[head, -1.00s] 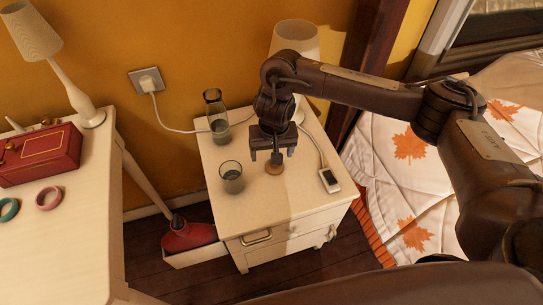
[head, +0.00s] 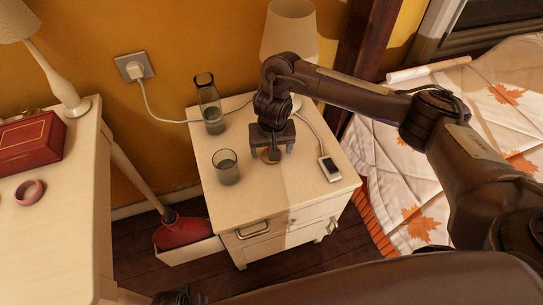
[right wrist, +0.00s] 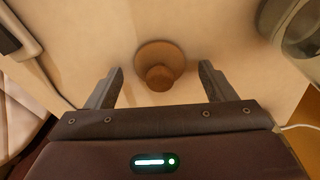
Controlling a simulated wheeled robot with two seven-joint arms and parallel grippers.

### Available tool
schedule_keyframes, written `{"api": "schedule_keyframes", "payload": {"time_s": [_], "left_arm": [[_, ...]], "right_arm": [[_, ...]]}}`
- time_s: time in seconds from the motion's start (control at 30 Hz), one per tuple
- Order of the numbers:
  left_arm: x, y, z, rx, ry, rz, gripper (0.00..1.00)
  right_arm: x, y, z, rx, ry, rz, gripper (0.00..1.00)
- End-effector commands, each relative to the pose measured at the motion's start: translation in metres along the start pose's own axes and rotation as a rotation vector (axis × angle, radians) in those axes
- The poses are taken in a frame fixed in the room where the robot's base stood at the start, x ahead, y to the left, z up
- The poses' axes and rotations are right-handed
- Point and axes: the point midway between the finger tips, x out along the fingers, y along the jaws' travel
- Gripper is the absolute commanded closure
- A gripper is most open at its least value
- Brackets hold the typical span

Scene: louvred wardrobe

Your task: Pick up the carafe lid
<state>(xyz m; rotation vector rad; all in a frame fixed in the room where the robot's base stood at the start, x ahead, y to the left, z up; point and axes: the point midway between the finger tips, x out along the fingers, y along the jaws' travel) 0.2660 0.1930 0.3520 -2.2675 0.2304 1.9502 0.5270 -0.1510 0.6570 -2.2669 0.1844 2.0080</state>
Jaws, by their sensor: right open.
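The carafe lid (head: 271,157) is a small brown wooden disc with a round knob, lying on top of the white nightstand (head: 305,190). My right gripper (head: 273,151) is open and points down over it. In the right wrist view the lid (right wrist: 160,58) shows between and slightly beyond the two spread fingers (right wrist: 162,72), with a gap on each side. The glass carafe (head: 210,112) stands open near the back left of the nightstand. A dark piece at the bottom edge may be my left gripper (head: 180,298); its fingers are not clear.
A glass tumbler (head: 227,170) stands left of the lid. A small white device (head: 329,168) on a cable lies to its right. A lamp (head: 290,35) stands behind my right arm. The nightstand's front area is clear. A bed (head: 420,160) is at the right.

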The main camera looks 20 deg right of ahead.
Motion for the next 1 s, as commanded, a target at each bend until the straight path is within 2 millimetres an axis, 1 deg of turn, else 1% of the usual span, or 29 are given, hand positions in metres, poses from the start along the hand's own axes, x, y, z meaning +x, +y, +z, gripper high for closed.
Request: {"api": "schedule_keyframes", "payload": {"time_s": [0.3, 0.37, 0.67, 0.7, 1.0], "left_arm": [[-0.0038, 0.0009, -0.0029, 0.002, -0.001, 0.002, 0.28], [-0.0038, 0.001, -0.0029, 0.002, -0.001, 0.002, 0.28], [-0.0037, 0.0009, -0.0031, 0.003, 0.0, 0.002, 0.28], [-0.0037, 0.0009, -0.0032, 0.003, 0.0, 0.002, 0.28], [-0.0042, 0.0009, -0.0035, 0.003, 0.001, 0.002, 0.28]], "right_arm": [[0.0019, 0.0, -0.0001, 0.0, 0.0, 0.0, 0.23], [0.0019, 0.0, -0.0001, 0.0, 0.0, 0.0, 0.3], [0.0018, 0.0, -0.0001, 0.0, 0.0, 0.0, 0.69], [0.0018, 0.0, -0.0002, 0.0, 0.0, 0.0, 0.71], [0.0009, 0.0, -0.0004, 0.0, 0.0, 0.0, 0.71]]}}
